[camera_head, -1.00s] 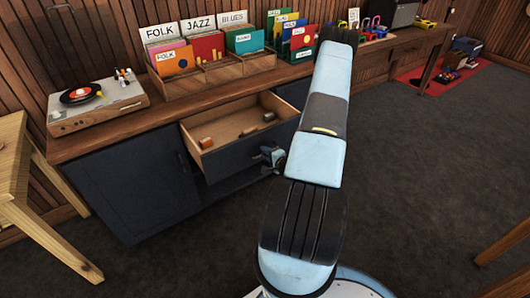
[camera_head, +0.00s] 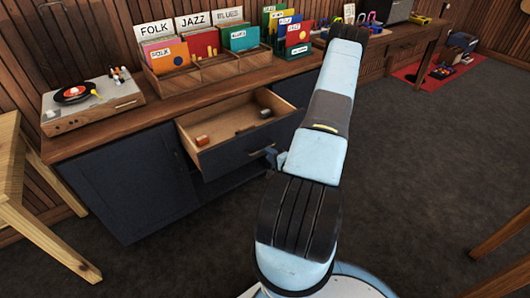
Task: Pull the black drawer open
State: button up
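The black drawer (camera_head: 236,154) is in the dark cabinet (camera_head: 132,186) left of centre and stands well open. Its light wooden inside (camera_head: 222,123) shows, with a few small brown and dark items in it. My gripper (camera_head: 270,155) is at the right part of the drawer's front, largely hidden by my own arm. Its fingers are too small and covered to tell whether they are open or shut, or whether they touch a handle. I cannot make out the handle.
A record player (camera_head: 91,100) and wooden record bins (camera_head: 199,75) stand on the cabinet top. A wooden stool (camera_head: 28,190) is close at the left. A red mat (camera_head: 440,70) lies at the far right. The dark carpet (camera_head: 410,170) at right is clear.

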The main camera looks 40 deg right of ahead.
jog(key=v, duration=0.8)
jog(key=shift+s, duration=0.1)
jog(key=w+d+r+n+g, duration=0.2)
jog(key=w+r+n+g, duration=0.3)
jog(key=w+r+n, duration=0.45)
jog(key=w+a+r+n+g+h, duration=0.1)
jog(key=a+r+n, duration=0.15)
jog(key=r, duration=0.65)
jog(key=w+a+r+n+g+h, duration=0.1)
jog(key=a+r+g+h, duration=0.15)
jog(key=r, duration=0.65)
jog(key=s+a+r+n, duration=0.2)
jog(key=s+a+r, duration=0.4)
jog(key=a+r, duration=0.55)
jog(key=s+a+r+n+y, duration=0.1)
jog(key=s+a+r, duration=0.3)
jog(key=s, duration=0.3)
jog(key=s+a+r+n+g+y, duration=0.1)
jog(key=s+a+r+n+y, duration=0.1)
jog(key=s+a+r, duration=0.3)
jog(key=s+a, duration=0.1)
jog(key=s, duration=0.2)
jog(key=shift+s+a, duration=0.2)
jog(key=shift+s, duration=0.1)
